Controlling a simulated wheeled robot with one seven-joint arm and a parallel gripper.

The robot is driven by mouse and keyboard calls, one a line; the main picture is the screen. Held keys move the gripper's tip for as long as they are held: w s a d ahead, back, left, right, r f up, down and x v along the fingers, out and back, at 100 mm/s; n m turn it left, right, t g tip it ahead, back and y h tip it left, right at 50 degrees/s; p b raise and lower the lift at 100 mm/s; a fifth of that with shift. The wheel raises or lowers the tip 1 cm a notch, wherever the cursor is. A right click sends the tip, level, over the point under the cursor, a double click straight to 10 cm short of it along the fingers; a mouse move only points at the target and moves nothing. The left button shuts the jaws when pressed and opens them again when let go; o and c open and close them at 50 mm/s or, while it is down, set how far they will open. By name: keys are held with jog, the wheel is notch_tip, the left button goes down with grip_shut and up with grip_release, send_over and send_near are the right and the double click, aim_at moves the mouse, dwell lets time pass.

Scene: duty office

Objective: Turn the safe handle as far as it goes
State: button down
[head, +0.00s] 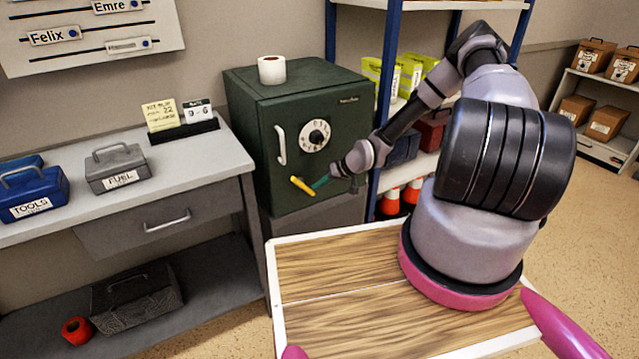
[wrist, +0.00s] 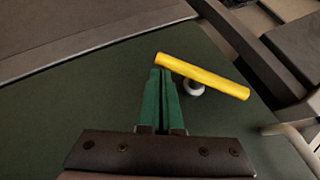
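The green safe (head: 345,115) stands against the wall in the head view, its door closed. The safe handle is a yellow bar (head: 302,186) low on the door. In the wrist view the yellow bar (wrist: 203,76) lies tilted, its left end higher, beside a small pale round hub (wrist: 193,88). My gripper (head: 320,182) has green fingers and is at the bar. In the wrist view the fingers of my gripper (wrist: 162,72) are together, with their tips right at the bar's left end. I cannot tell whether they touch it. The bar does not appear held between them.
The door also has a white pull handle (head: 280,145) and a dial (head: 315,135). A white roll (head: 271,70) stands on the safe. A desk (head: 200,160) with boxes is to the left; a shelf with blue posts (head: 389,70) is right.

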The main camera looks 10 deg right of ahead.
jog(key=shift+a+f, duration=0.1)
jog(key=shift+f, duration=0.35)
dwell(0.5)
